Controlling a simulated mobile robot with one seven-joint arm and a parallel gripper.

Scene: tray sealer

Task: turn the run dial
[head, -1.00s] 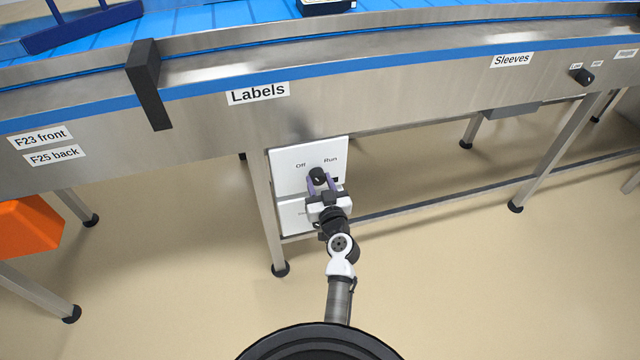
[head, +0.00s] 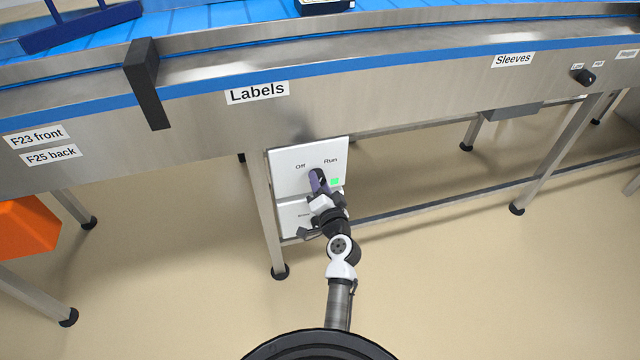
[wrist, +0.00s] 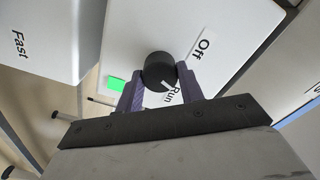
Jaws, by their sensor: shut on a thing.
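The run dial is a round black knob on a white panel (head: 290,180) under the conveyor, with "Off" at its left and "Run" at its right. In the wrist view the dial (wrist: 159,70) sits between the two purple fingers of my gripper (wrist: 160,84), which is shut on it. Its white mark points toward the "Run" label. A green light (wrist: 116,84) is lit on the panel, and it also shows in the head view (head: 336,182). In the head view my gripper (head: 317,181) hides most of the dial.
The steel conveyor side with a "Labels" sign (head: 258,92) runs above the panel. A table leg (head: 266,215) stands just left of the panel. Another small black dial (head: 583,76) is at the far right. An orange bin (head: 25,228) is at the left.

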